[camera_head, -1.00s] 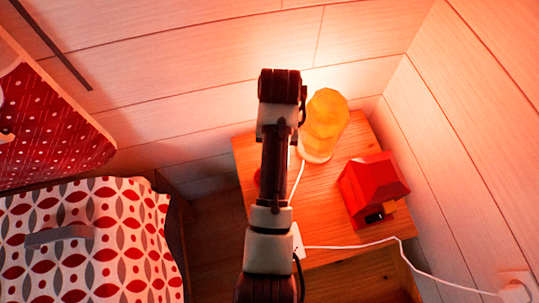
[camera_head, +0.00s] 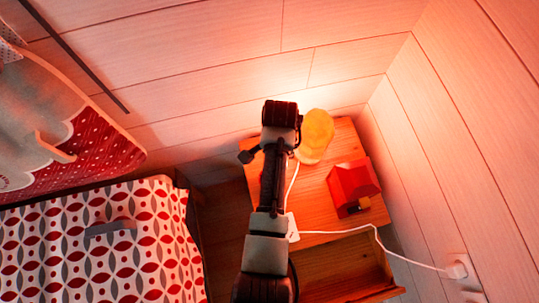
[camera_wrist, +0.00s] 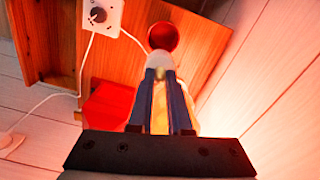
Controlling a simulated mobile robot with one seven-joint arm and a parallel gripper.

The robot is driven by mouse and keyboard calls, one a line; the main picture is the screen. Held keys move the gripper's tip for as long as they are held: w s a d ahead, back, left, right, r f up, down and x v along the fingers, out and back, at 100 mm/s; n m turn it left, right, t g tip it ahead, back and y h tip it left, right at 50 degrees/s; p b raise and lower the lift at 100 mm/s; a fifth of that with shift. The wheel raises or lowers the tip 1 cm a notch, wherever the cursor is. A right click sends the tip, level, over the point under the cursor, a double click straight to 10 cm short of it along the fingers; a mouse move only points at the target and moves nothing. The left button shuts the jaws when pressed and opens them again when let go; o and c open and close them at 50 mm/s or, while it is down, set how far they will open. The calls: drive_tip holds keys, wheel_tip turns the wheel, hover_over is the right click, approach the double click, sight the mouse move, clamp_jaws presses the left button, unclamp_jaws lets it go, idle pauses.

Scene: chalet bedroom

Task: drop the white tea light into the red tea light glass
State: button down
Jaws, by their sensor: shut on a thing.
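The red tea light glass (camera_wrist: 163,37) stands on the wooden nightstand (camera_head: 331,218), just beyond my fingertips in the wrist view. My gripper (camera_wrist: 160,76) is shut on a small pale thing (camera_wrist: 161,61) at its tips, most likely the white tea light; the fingers hide much of it. It appears just short of the glass in the picture; the height gap cannot be told. In the head view my arm covers the gripper, the tea light and most of the glass.
A yellow lamp (camera_head: 316,132) with a white base stands right of my arm. A red house-shaped box (camera_head: 353,186) is at the nightstand's right. A white cable runs to a wall socket (camera_head: 458,267). An open drawer (camera_head: 345,272) is in front, a patterned bed (camera_head: 100,250) at left.

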drive_tip(key=shift+f+b, duration=3.05)
drive_tip(key=shift+b, duration=0.15)
drive_tip(key=c, duration=0.8)
unclamp_jaws()
drive_tip(key=shift+o, duration=0.2)
drive_tip(key=shift+r, duration=0.1)
wheel_tip(320, 180, up, 13)
drive_tip(key=shift+f+p, duration=0.1)
drive_tip(key=shift+p, duration=0.7)
